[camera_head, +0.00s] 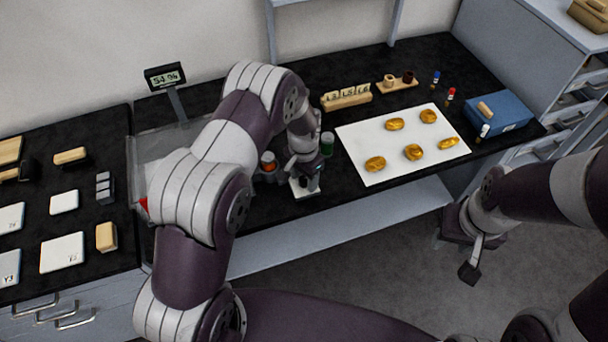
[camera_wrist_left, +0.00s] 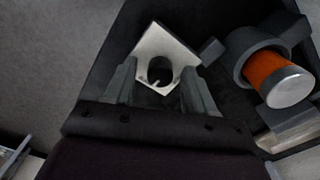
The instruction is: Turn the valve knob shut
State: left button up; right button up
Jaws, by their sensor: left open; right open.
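A white square plate (camera_head: 298,192) lies near the counter's front edge below my left gripper. In the left wrist view the plate (camera_wrist_left: 150,42) carries a dark round part with a small light mark, which looks like the valve knob (camera_wrist_left: 160,70). My left gripper (camera_head: 307,181) points down over it. In the left wrist view its two open fingers (camera_wrist_left: 160,88) stand on either side of the knob; whether they touch it I cannot tell. In the head view my gripper mostly hides the knob. My right gripper (camera_head: 468,256) is open and empty, off the counter over the floor.
An orange cylinder with a grey cap (camera_wrist_left: 280,78) sits in a dark ring holder close beside the plate. A green-topped container (camera_head: 327,142) stands behind my left gripper. A white sheet (camera_head: 395,165) with several golden pieces and a blue box (camera_head: 508,112) lie to the right.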

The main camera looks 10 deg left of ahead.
pick_arm(q)
jog(key=shift+s, duration=0.1)
grip_shut()
jog(key=shift+n, duration=0.3)
jog(key=n+b, duration=0.1)
jog(key=n, duration=0.2)
jog(key=n+b, duration=0.1)
jog(key=n, duration=0.9)
jog(key=shift+r+b, duration=0.1)
jog(key=shift+b, duration=0.3)
jog(key=shift+n, duration=2.1)
